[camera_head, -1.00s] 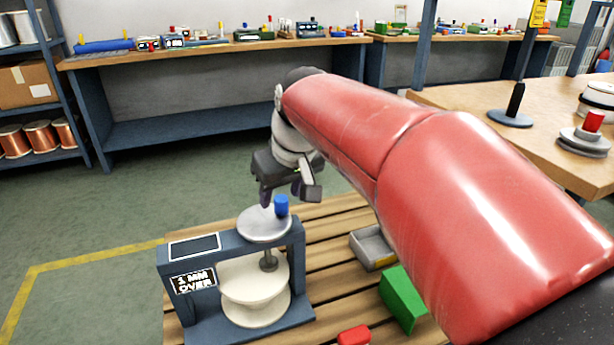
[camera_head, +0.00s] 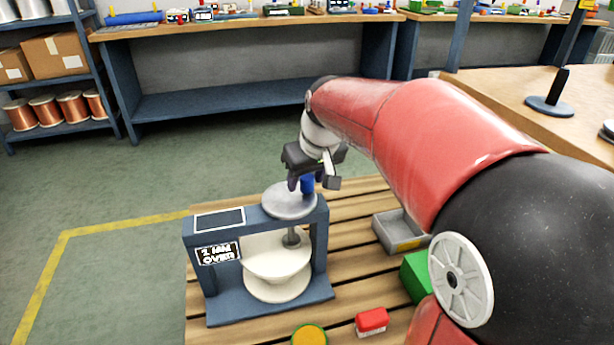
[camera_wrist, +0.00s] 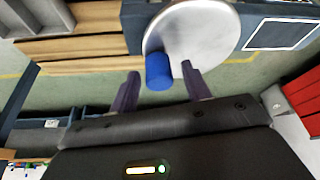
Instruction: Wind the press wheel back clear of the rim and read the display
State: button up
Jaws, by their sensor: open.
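The press wheel (camera_head: 283,203) is a flat grey disc with an upright blue knob (camera_head: 308,184), on top of a blue-grey frame (camera_head: 318,240). A screw shaft (camera_head: 291,237) runs down from it to a cream flanged bowl or rim (camera_head: 270,268). The display (camera_head: 219,220) is a dark panel on the frame top; I can read no figures on it. A label (camera_head: 217,254) below reads something like "1 MM OVER". My gripper (camera_head: 304,186) is open at the knob. In the wrist view the knob (camera_wrist: 158,75) sits between the two purple fingertips, with gaps showing on both sides.
The frame stands on a slatted wooden pallet (camera_head: 350,226). To its right are a grey tray (camera_head: 390,236), a green block (camera_head: 415,275) and a red box (camera_head: 372,321). A yellow-topped round item (camera_head: 309,335) is in front. Open floor lies left.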

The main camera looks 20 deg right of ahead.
jog(key=shift+c, duration=0.3)
jog(key=c, duration=0.9)
jog(key=shift+c, duration=0.2)
jog(key=shift+w+n, duration=0.1)
jog(key=shift+n, duration=0.2)
